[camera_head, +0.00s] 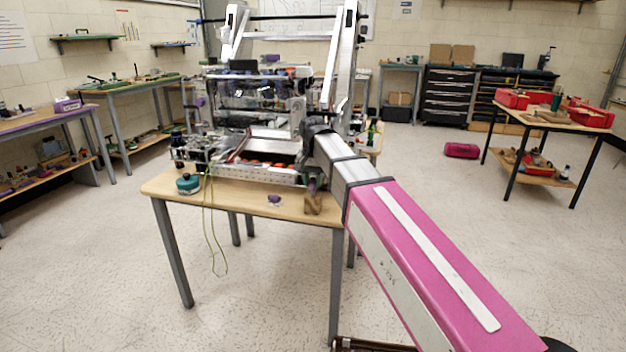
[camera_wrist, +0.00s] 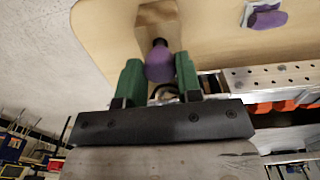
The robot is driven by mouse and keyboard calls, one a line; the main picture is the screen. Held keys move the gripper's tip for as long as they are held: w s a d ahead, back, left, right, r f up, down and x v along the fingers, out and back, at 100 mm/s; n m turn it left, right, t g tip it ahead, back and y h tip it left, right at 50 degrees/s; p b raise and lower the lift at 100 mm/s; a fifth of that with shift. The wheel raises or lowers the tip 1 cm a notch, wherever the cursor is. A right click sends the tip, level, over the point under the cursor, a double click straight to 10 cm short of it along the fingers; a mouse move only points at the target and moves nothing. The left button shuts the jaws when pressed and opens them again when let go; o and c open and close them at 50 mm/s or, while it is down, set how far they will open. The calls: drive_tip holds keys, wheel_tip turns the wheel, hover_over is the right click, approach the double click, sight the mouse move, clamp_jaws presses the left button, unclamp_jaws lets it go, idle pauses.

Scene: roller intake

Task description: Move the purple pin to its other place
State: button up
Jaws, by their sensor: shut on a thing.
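The purple pin (camera_wrist: 159,66) sits between the two green fingers of my gripper (camera_wrist: 159,62) in the wrist view, and the gripper is shut on it. The pin has a rounded purple head, with a short dark end toward a brown wooden block (camera_wrist: 158,18). The block also shows in the head view (camera_head: 313,206), at the table's front right corner. I cannot tell whether the pin's end is in the block or just clear of it. In the head view my arm and gripper largely hide the pin.
A purple and pale piece (camera_wrist: 266,17) lies on the wooden table (camera_head: 235,196), left of the block in the head view (camera_head: 274,200). The metal roller machine (camera_head: 268,178) stands close behind. A teal round thing (camera_head: 188,184) with a hanging cord is at the table's left.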

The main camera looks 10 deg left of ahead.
drive_tip(key=shift+f, duration=0.7)
drive_tip(key=o, duration=0.9)
